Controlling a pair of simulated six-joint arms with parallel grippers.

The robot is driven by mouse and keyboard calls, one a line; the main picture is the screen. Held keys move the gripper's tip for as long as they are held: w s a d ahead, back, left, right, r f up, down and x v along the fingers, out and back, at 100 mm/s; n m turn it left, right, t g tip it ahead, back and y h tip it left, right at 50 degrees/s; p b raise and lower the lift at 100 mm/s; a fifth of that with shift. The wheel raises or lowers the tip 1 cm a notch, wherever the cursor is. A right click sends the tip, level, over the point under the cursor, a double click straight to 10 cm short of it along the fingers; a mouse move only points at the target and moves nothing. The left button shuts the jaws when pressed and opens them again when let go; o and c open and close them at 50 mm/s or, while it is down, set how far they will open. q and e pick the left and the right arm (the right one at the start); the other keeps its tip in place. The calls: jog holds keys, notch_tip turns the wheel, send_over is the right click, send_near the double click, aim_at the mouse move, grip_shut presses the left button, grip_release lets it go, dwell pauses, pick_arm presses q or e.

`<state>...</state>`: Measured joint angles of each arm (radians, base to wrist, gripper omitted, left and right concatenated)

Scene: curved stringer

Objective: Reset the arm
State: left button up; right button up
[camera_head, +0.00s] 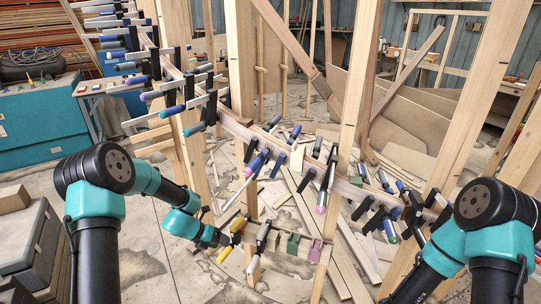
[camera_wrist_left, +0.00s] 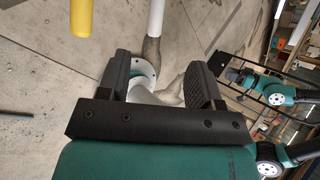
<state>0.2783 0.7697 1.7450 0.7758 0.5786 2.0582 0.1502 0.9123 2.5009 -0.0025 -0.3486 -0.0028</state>
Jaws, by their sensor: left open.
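My left arm reaches in from the left in the head view, bent low beside the clamped stringer. My left gripper (camera_head: 222,239) is small and dark there, close to yellow clamp handles (camera_head: 223,255). In the left wrist view my left gripper (camera_wrist_left: 162,72) has its two black fingers spread apart. A white rod and round flange show beyond and between the fingers; I cannot tell that they touch. The curved wooden stringer (camera_head: 240,130), lined with several clamps, runs from upper left to lower right. My right arm stands at the lower right; I cannot make out its gripper.
Upright timber posts (camera_head: 353,90) stand in front of and behind the stringer. A teal cabinet (camera_head: 40,125) and a grey case (camera_head: 22,235) are at the left. A yellow handle (camera_wrist_left: 80,18) hangs near the left wrist camera.

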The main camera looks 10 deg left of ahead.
pick_arm(q)
jog(key=s+d+f+m+g+y, duration=0.1)
jog(key=s+f+m, duration=0.3)
jog(key=s+m, duration=0.4)
jog(key=s+d+f+m+y, duration=0.1)
jog(key=s+d+f+m, duration=0.2)
jog(key=s+m, duration=0.5)
jog(key=s+d+f+m+g+y, duration=0.1)
jog(key=s+d+f+m, duration=0.2)
jog(key=s+m, duration=0.5)
jog(key=shift+s+f+m+g+y, duration=0.3)
jog(key=shift+f+m, duration=0.5)
jog(key=shift+m, duration=3.7)
jog(key=shift+w, duration=0.1)
